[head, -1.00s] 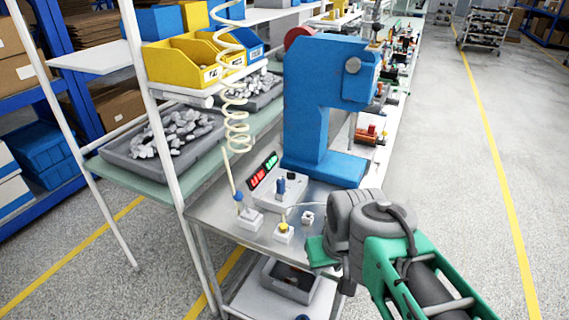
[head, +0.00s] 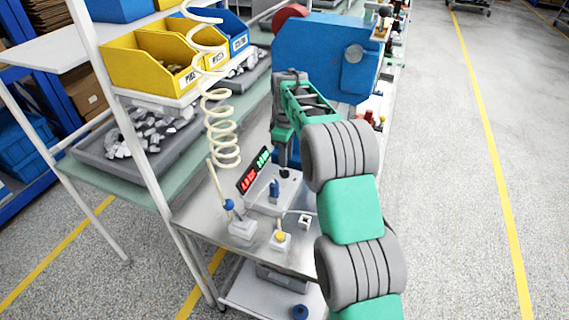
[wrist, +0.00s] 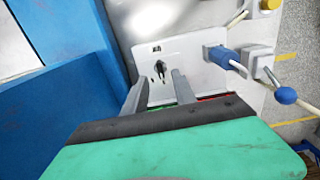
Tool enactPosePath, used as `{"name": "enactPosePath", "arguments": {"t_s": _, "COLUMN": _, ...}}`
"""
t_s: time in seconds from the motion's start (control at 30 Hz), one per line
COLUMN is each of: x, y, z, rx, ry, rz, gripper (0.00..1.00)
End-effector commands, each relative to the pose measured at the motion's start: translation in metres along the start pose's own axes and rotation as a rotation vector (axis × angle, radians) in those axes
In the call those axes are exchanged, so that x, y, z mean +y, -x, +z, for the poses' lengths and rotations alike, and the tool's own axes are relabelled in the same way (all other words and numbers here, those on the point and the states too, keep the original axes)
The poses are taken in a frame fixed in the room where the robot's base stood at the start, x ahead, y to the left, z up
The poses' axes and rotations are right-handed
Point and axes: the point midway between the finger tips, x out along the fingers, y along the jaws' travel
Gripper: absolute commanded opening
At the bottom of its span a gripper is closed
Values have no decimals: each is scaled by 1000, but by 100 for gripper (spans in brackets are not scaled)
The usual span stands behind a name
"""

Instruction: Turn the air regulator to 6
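A white box (head: 262,206) with a red and green lit display (head: 254,170) stands on the metal bench. A small black knob (wrist: 160,69) with a pointer sits on its top face, under a small label that I cannot read. I take this knob for the air regulator; no scale numbers are legible. My gripper (wrist: 159,82) is open and empty, pointing down at the box, with the knob seen between its two fingertips. I cannot tell how far the tips are above it. In the head view my gripper (head: 284,160) is over the box's far right part.
A blue plug-like part (wrist: 222,58) sticks up from the same box. The blue press (head: 325,55) rises close behind my arm.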

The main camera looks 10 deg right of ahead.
Motion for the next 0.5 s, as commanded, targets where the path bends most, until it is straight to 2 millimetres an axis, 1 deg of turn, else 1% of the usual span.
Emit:
{"name": "enactPosePath", "arguments": {"t_s": 0.1, "x": -1, "y": -23, "z": 1, "rx": -2, "ry": -1, "rz": -4, "gripper": 33}}
{"name": "enactPosePath", "arguments": {"t_s": 0.23, "x": -1, "y": -44, "z": 0, "rx": -1, "ry": -1, "rz": -2, "gripper": 33}}
{"name": "enactPosePath", "arguments": {"t_s": 0.37, "x": -1, "y": -53, "z": -1, "rx": 1, "ry": 0, "rz": 0, "gripper": 33}}
{"name": "enactPosePath", "arguments": {"t_s": 0.5, "x": -1, "y": -54, "z": -1, "rx": 1, "ry": 0, "rz": 0, "gripper": 33}}
